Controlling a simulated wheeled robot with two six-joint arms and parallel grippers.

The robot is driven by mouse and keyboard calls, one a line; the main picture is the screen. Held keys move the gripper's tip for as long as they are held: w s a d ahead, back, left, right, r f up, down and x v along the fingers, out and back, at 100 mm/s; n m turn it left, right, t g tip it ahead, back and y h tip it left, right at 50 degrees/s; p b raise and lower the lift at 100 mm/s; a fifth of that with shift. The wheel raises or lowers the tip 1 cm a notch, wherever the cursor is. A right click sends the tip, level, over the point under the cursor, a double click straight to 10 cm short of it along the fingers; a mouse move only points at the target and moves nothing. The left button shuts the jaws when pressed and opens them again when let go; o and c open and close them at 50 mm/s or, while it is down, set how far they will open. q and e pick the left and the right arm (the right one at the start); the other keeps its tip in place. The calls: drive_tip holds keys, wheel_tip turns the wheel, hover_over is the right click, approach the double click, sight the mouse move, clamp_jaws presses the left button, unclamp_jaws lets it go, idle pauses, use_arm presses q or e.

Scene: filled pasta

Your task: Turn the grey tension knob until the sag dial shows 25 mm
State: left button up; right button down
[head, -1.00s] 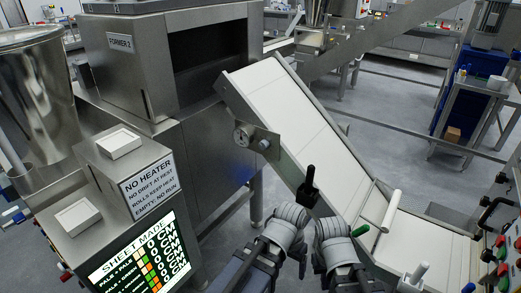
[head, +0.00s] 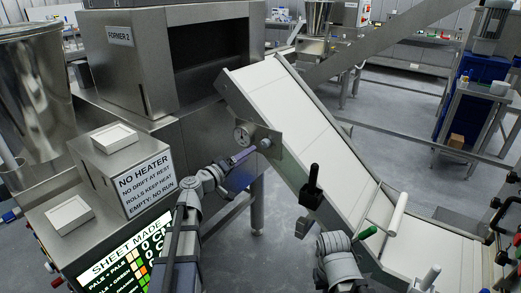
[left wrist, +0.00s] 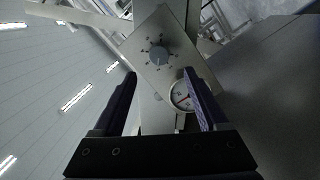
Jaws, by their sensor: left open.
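The grey tension knob (head: 265,143) sits on a metal plate on the conveyor's near side. In the left wrist view the knob (left wrist: 158,55) is round, with marks on the plate around it. The sag dial (head: 242,136) is a round white gauge beside it. In the left wrist view the dial (left wrist: 180,95) has a reddish needle, is partly covered by a finger, and its reading is too small to tell. My left gripper (head: 248,153) is open and empty just short of the knob, which shows beyond and between its fingertips (left wrist: 160,73). My right wrist is low centre; its jaws cannot be made out clearly.
The sloping white conveyor (head: 290,115) runs down to the right, with a pale roller (head: 397,213) across its lower part. The steel former (head: 150,50) stands behind left. A labelled box (head: 112,160) and a lit screen (head: 120,262) are at lower left.

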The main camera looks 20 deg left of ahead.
sight(263, 145)
use_arm(q)
drive_tip(key=shift+x, duration=3.95)
drive_tip(key=shift+d, duration=0.1)
drive_tip(key=shift+c, duration=0.2)
clamp_jaws()
